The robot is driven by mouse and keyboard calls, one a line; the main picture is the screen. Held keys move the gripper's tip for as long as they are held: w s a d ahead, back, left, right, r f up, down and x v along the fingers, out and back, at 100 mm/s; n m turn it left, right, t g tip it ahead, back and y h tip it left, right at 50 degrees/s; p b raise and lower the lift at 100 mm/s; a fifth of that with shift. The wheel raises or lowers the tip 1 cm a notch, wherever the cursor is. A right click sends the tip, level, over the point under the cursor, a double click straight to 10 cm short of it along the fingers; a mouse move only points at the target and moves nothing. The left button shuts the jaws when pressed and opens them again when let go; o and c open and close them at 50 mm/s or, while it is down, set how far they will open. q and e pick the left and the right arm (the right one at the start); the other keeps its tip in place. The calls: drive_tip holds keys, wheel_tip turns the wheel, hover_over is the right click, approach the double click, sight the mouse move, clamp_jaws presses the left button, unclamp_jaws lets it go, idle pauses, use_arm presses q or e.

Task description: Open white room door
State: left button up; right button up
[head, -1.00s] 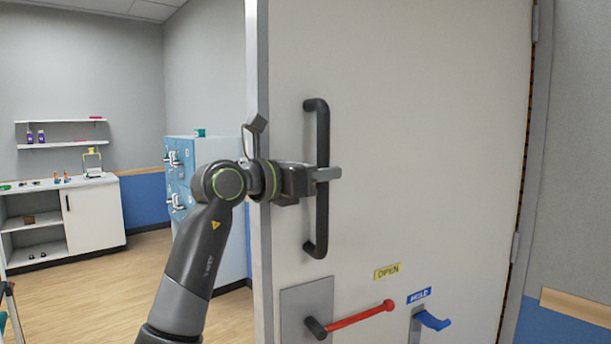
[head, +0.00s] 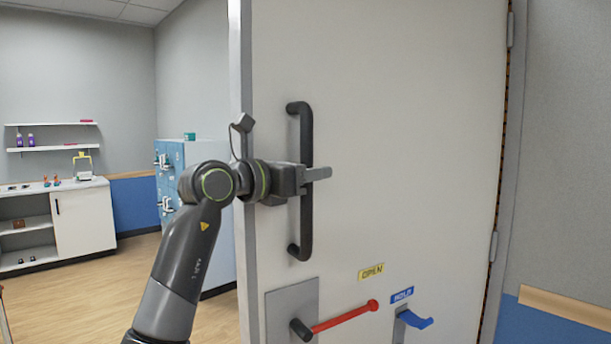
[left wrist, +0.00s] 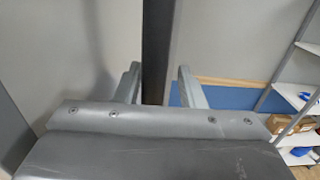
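The white room door (head: 410,160) stands ajar, hinged on the right, with the room beyond showing left of its edge. Its long black vertical handle (head: 306,225) is also in the left wrist view (left wrist: 157,45). My left gripper (head: 318,173) is at the handle's middle. In the left wrist view its fingers (left wrist: 160,88) stand on either side of the bar, with a gap showing on the right; the left finger is close to the bar or touching it. My right gripper is not in view.
Below the handle are a red lever (head: 345,318), a yellow OPEN label (head: 371,271) and a blue hook (head: 415,319) under a blue label. Beyond the door are a blue cabinet (head: 185,155), a white counter (head: 85,220) and open wooden floor (head: 80,300).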

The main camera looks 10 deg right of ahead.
use_arm(q)
drive_tip(key=shift+o, duration=0.2)
drive_tip(key=shift+s+d+f, duration=0.1)
drive_tip(key=shift+d, duration=0.1)
drive_tip(key=shift+a, duration=0.1)
drive_tip(key=shift+a+f, duration=0.15)
drive_tip(key=b+v, duration=0.5)
drive_tip(key=v, duration=1.2)
drive_tip(key=shift+b, duration=0.3)
drive_tip(key=shift+a, duration=0.1)
